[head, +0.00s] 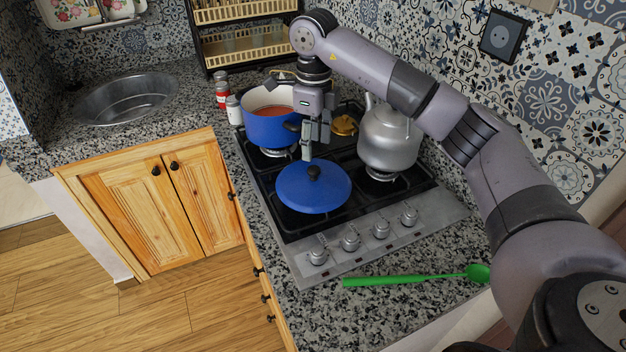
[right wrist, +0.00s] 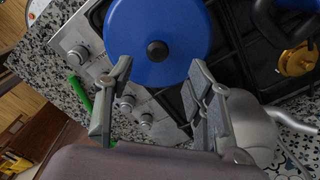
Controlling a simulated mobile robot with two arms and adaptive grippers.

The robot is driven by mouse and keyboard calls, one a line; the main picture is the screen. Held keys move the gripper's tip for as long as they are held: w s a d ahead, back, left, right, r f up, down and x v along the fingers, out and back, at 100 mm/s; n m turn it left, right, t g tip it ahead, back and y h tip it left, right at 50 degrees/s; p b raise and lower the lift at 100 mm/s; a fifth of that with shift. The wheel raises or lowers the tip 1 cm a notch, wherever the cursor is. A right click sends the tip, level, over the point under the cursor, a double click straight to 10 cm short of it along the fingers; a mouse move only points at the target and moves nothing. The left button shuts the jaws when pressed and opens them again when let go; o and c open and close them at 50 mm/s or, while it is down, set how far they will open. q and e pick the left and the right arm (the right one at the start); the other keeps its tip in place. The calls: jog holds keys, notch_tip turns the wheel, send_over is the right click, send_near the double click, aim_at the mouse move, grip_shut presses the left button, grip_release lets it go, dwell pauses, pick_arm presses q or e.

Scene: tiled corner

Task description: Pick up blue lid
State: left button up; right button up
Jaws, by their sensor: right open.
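The blue lid (head: 322,194) with a black knob (head: 314,172) lies on the front left of the black stove top (head: 288,226). My right gripper (head: 308,152) points down just above and behind the knob in the head view. In the right wrist view the lid (right wrist: 180,35) fills the top middle, with its knob (right wrist: 158,51) just beyond the fingertips. The right gripper (right wrist: 160,68) is open, with nothing between its fingers. My left gripper is in neither view.
A blue pot (head: 270,130) with reddish contents stands on the back left burner. A grey kettle (head: 390,138) stands right of the gripper. A green spoon (head: 410,280) lies on the front counter. Red and white shakers (head: 222,95) stand left of the pot.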

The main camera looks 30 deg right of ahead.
aim_at(314, 168)
notch_tip(314, 168, down, 3)
jog(key=shift+r, duration=0.1)
jog(key=f+p, duration=0.1)
jog(key=f, duration=0.1)
jog(key=f+p, duration=0.1)
jog(key=f, duration=0.1)
jog(key=shift+s+a+p, duration=0.1)
jog(key=shift+s+p, duration=0.1)
jog(key=shift+p, duration=0.2)
jog(key=shift+f, duration=0.65)
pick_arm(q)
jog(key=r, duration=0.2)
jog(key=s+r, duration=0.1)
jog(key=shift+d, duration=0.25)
pick_arm(e)
jog(key=shift+c, duration=0.6)
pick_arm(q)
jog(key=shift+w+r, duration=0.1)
pick_arm(e)
grip_shut()
